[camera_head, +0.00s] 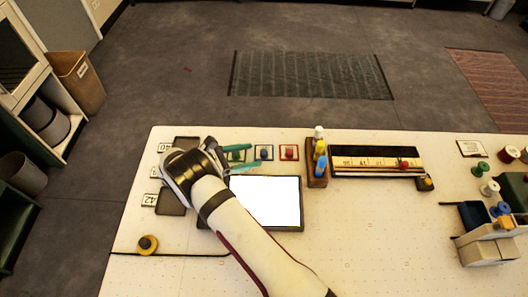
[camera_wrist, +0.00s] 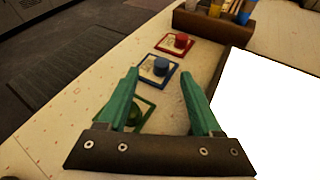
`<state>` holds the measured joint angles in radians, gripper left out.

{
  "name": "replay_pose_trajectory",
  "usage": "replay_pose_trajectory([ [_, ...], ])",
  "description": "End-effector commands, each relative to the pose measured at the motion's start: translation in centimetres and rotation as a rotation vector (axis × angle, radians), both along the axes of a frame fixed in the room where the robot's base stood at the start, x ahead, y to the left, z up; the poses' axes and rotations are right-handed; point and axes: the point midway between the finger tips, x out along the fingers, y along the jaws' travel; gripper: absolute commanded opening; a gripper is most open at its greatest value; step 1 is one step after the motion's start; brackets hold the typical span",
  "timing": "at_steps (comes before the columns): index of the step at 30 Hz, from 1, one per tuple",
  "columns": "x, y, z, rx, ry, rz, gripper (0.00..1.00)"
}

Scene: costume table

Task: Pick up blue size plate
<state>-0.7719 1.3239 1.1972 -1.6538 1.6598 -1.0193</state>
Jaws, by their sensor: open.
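The blue size plate (camera_head: 264,158) is a small blue-framed plate with a blue knob, lying on the table in a row with a green one and a red one. It also shows in the wrist view (camera_wrist: 158,72), just beyond and between my fingertips. My gripper (camera_head: 259,155) has green fingers and is open and empty. Its fingers reach over the green size plate (camera_wrist: 134,116), which the left finger partly hides, and its tips point at the blue plate. I cannot tell how high the tips are above the table. The red size plate (camera_wrist: 176,44) lies beyond the blue one.
A bright white screen (camera_head: 265,200) lies close beside the row, partly behind my arm. A brown holder with bottles (camera_head: 317,176) stands just right of the red plate. Dark trays and number cards (camera_head: 151,199) are at the left. The far table edge runs near the plates.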

Motion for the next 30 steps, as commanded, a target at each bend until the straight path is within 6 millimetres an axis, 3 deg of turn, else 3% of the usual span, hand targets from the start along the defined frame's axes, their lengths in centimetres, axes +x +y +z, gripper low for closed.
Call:
replay_pose_trajectory([
  [3,0.9,-2.3,-0.6,-0.002,0.001,-0.002,0.66],
  [6,1.6,-3.2,-1.1,0.0,0.0,0.0,0.66],
  [13,1.7,-3.4,-1.2,0.002,-0.001,0.002,0.66],
  [24,1.7,-3.4,-1.1,0.002,-0.001,0.002,0.0],
  [30,1.7,-3.4,-1.1,0.001,-0.001,0.001,0.0],
])
